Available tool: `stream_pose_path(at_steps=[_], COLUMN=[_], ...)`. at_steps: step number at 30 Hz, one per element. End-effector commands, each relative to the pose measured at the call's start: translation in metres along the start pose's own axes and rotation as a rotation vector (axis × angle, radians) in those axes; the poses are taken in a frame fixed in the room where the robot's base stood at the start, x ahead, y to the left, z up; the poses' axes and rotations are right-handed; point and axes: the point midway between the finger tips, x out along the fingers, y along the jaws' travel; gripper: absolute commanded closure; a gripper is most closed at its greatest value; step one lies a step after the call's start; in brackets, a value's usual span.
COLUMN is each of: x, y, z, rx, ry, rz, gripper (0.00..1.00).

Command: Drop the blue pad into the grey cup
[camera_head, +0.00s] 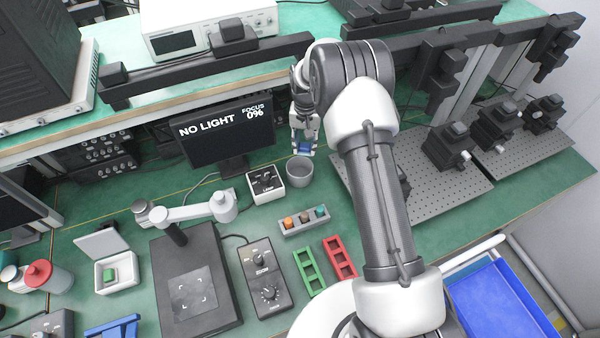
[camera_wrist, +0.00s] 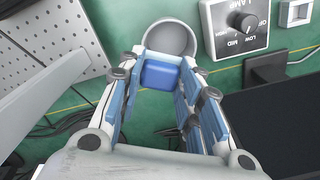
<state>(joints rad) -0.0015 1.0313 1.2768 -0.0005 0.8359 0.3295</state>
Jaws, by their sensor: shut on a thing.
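The blue pad (camera_wrist: 159,76) is held between the fingertips of my gripper (camera_wrist: 160,78) in the wrist view. In the head view my gripper (camera_head: 303,146) points down with the blue pad (camera_head: 303,151) at its tips. The grey cup (camera_head: 300,171) stands on the green bench just below. In the wrist view the open mouth of the grey cup (camera_wrist: 168,34) shows just beyond the pad, and the pad's edge overlaps the cup's near rim. The height of the pad over the rim is hard to tell.
A lamp dial box (camera_head: 265,184) stands close to the cup's left. A monitor (camera_head: 228,133) reading "NO LIGHT" is behind it. A perforated metal plate (camera_head: 465,190) lies to the right.

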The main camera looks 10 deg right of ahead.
Motion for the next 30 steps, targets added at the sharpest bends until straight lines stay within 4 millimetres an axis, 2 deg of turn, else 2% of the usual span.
stream_pose_path(at_steps=[3,9,19,20,30], x=[0.018,0.039,0.042,0.042,0.042], y=[0.0,0.0,0.0,0.0,0.0], z=[0.0,0.0,0.0,0.0,0.0], rx=[0.0,0.0,0.0,0.0,0.0], ry=[-0.001,0.0,0.001,0.001,0.001], rz=[0.001,0.0,0.0,0.0,0.0], gripper=[0.9,0.9,0.9,0.67,0.44])
